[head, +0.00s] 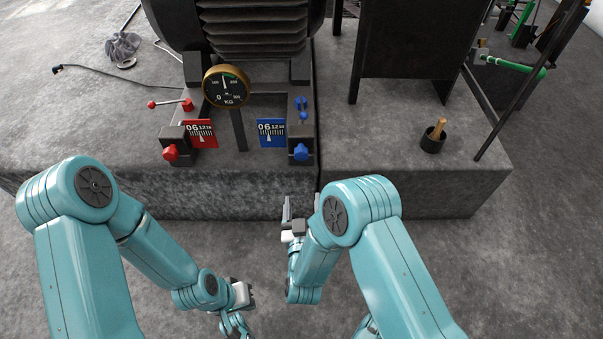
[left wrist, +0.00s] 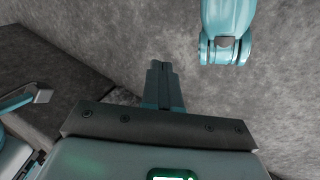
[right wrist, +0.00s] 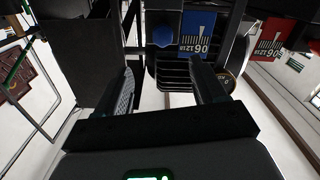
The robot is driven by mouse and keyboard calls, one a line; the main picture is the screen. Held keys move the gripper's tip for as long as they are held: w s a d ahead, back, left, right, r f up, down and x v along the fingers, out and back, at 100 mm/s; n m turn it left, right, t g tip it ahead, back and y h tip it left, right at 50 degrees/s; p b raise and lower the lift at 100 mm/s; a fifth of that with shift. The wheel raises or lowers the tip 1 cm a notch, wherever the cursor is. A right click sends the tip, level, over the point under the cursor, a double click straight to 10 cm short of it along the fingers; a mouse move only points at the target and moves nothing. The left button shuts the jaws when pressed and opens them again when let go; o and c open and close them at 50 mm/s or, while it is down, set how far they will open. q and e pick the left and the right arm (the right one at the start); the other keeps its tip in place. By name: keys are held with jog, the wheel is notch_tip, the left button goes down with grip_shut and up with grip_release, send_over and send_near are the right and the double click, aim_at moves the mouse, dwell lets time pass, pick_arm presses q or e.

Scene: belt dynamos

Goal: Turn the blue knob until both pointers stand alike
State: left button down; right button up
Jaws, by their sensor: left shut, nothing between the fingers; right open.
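The blue knob (head: 300,152) sits on the front of the right-hand post, beside a blue scale plate (head: 271,132). The red scale plate (head: 201,133) is to the left, with a red knob (head: 171,153). The pointers are too small to compare surely. My right gripper (head: 301,206) is open and empty, in front of the block and below the blue knob. In the right wrist view, the blue knob (right wrist: 162,37) and blue plate (right wrist: 197,33) lie beyond the open fingers. My left gripper (left wrist: 160,66) is shut and empty, low over the floor.
A round gauge (head: 226,87) stands above the red plate. A red lever (head: 187,104) and a blue lever (head: 301,104) sit above the knobs. A black cup with a wooden handle (head: 433,139) stands right on the block. Grey floor in front is clear.

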aim_at(301, 159)
jog(key=w+b, duration=0.2)
jog(key=w, duration=0.5)
jog(key=w+b, duration=0.3)
jog(key=w, duration=0.5)
jog(key=shift+a+f, duration=0.15)
jog(key=shift+f, duration=0.05)
jog(key=shift+w+r, duration=0.15)
jog(key=shift+w, duration=0.5)
pick_arm(q)
jog(key=w+f+t, duration=0.1)
jog(key=w+f, duration=0.3)
jog(key=f, duration=0.2)
jog(key=shift+w+a+t, duration=0.25)
jog(key=shift+a+t, duration=0.05)
jog(key=shift+a, duration=0.1)
pick_arm(e)
jog(key=c, duration=1)
jog(key=shift+o, duration=0.2)
jog(key=shift+m, duration=0.3)
